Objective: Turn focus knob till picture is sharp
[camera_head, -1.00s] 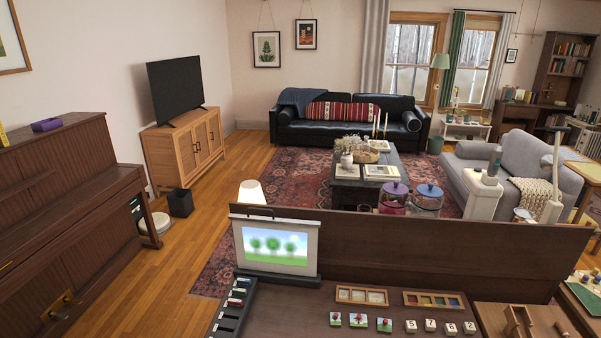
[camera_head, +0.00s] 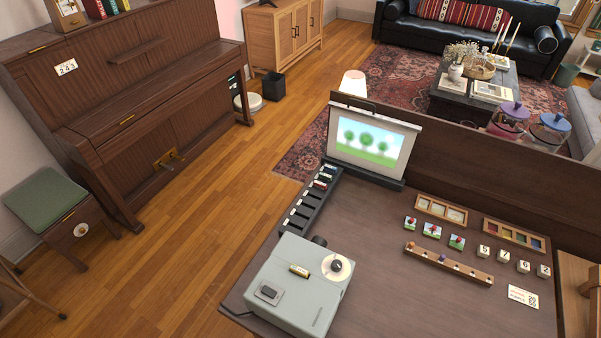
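A pale grey projector (camera_head: 285,290) stands on the near left part of the dark table (camera_head: 385,270). On its top is a round white dial with a dark knob (camera_head: 336,266) at its centre, probably the focus knob. A short dark lens points toward a small standing screen (camera_head: 373,142) at the table's back edge. The screen shows three green trees on grass under a blue sky, with soft, blurred edges. Neither of my grippers is in view.
A dark slotted slide rack (camera_head: 310,205) lies between projector and screen. A wooden peg strip (camera_head: 448,264), small picture tiles, number blocks and a white card (camera_head: 523,296) lie to the right. A piano (camera_head: 140,90) and stool (camera_head: 55,205) stand at the left.

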